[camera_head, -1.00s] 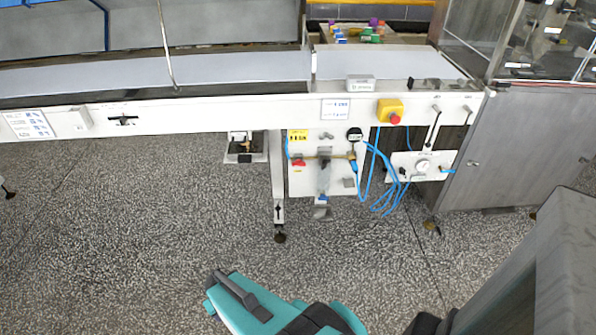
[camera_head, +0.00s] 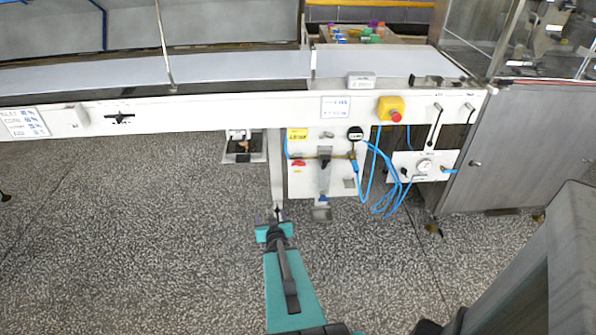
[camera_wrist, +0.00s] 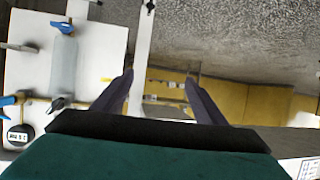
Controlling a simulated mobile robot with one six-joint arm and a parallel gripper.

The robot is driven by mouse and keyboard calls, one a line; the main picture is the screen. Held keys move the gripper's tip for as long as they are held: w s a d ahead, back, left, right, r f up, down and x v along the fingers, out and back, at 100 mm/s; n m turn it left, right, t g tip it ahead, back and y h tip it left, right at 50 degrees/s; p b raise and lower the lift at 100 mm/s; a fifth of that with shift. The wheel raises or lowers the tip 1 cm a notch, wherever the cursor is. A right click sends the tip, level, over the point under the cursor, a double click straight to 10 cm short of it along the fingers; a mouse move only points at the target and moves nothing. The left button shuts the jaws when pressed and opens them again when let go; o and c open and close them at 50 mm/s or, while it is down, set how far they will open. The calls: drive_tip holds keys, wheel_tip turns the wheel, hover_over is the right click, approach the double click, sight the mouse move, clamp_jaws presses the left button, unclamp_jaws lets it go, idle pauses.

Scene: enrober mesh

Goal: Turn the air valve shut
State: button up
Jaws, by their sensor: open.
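A small red handle (camera_head: 298,162), which looks like the air valve, sits at the left end of a brass pipe on the white panel (camera_head: 296,186) under the conveyor. A yellow label (camera_head: 298,134) is above it. My gripper (camera_head: 273,216) is open and empty, below and left of the handle, in front of the conveyor leg in the head view. In the wrist view my gripper (camera_wrist: 160,80) has its two fingers spread, with the white panel (camera_wrist: 98,45) to the left. I cannot make out the red handle there; my gripper body may hide it.
A clear filter bowl (camera_head: 324,177), black gauge (camera_head: 355,133) and blue hoses (camera_head: 386,190) are right of the handle. The conveyor leg (camera_head: 277,170) stands just left of the panel. A yellow stop box (camera_head: 390,108) is above right.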

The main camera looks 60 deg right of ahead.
drive_tip(key=s+d+r+m+t+h+b, duration=0.1)
drive_tip(key=s+d+r+m+h, duration=0.1)
drive_tip(key=s+d+r+h, duration=0.3)
drive_tip(key=s+d+r, duration=0.3)
drive_tip(key=d+r, duration=0.2)
drive_tip(key=shift+w+d+f+b, duration=0.1)
drive_tip(key=shift+w+f+b, duration=0.05)
drive_tip(key=shift+b, duration=0.25)
drive_tip(key=b, duration=0.7)
approach(299, 165)
drive_tip(key=shift+w+d+f+b, duration=0.25)
drive_tip(key=shift+d+f+b, duration=0.1)
drive_tip(key=shift+b, duration=0.25)
drive_tip(key=w+d+b, duration=0.1)
drive_tip(key=b, duration=0.4)
drive_tip(key=d+b, duration=0.1)
drive_tip(key=b, duration=0.4)
drive_tip(key=shift+w, duration=0.15)
drive_tip(key=shift+r+b+x, duration=0.1)
drive_tip(key=shift+b+x, duration=0.25)
drive_tip(key=shift+x, duration=1)
drive_tip(key=shift+r+b+x, duration=0.15)
drive_tip(key=shift+b+x, duration=0.2)
drive_tip(key=shift+x, duration=1)
